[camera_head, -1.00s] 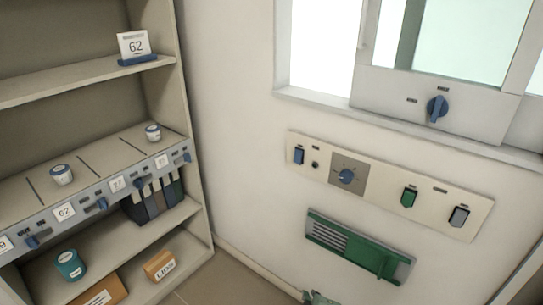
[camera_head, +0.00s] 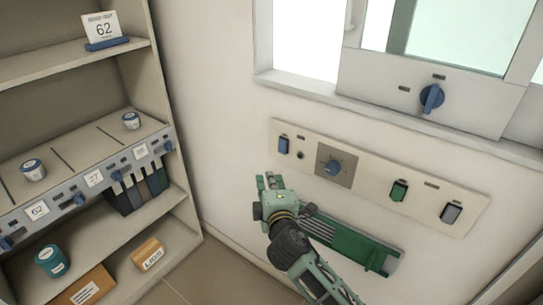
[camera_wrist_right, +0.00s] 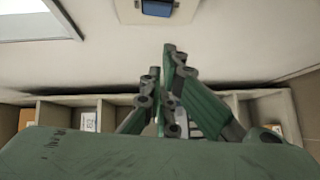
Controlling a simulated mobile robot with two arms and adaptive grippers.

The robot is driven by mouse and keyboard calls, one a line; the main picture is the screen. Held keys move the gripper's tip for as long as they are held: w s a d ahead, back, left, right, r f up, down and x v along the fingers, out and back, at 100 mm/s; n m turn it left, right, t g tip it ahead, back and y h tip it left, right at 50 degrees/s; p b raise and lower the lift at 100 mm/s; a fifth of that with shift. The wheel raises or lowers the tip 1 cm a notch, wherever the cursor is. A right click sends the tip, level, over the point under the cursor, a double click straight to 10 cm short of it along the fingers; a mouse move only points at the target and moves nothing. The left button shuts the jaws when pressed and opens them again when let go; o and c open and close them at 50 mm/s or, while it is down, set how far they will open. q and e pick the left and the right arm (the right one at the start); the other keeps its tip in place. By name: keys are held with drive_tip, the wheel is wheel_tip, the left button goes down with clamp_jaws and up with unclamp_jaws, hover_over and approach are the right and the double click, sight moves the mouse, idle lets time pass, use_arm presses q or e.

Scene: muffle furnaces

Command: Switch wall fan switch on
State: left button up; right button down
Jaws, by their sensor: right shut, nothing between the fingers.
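A beige wall panel (camera_head: 310,142) carries a blue rocker switch (camera_head: 283,145) at its left end, a blue round knob (camera_head: 333,166), a green rocker (camera_head: 398,190) and a grey rocker (camera_head: 451,212) at its right end. The labels are too small to read, so I cannot tell which is the fan switch. My right gripper (camera_head: 265,181) is shut and empty, just below and left of the blue rocker, apart from it. In the right wrist view a blue switch (camera_wrist_right: 158,8) shows at the top edge, beyond the gripper's fingertips (camera_wrist_right: 163,60). My left gripper is out of view.
A green slotted wall unit (camera_head: 350,243) sits below the panel, partly behind my right arm. Above is a window ledge panel with a blue knob (camera_head: 431,98). A shelf (camera_head: 185,215) with jars and boxes stands at left. The wall between is bare.

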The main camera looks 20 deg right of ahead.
sight(282, 146)
drive_tip(key=w+d+f, duration=0.1)
drive_tip(key=w+d, duration=0.3)
drive_tip(key=w, duration=0.8)
drive_tip(key=shift+w+d+f, duration=0.15)
drive_tip(key=shift+f, duration=0.15)
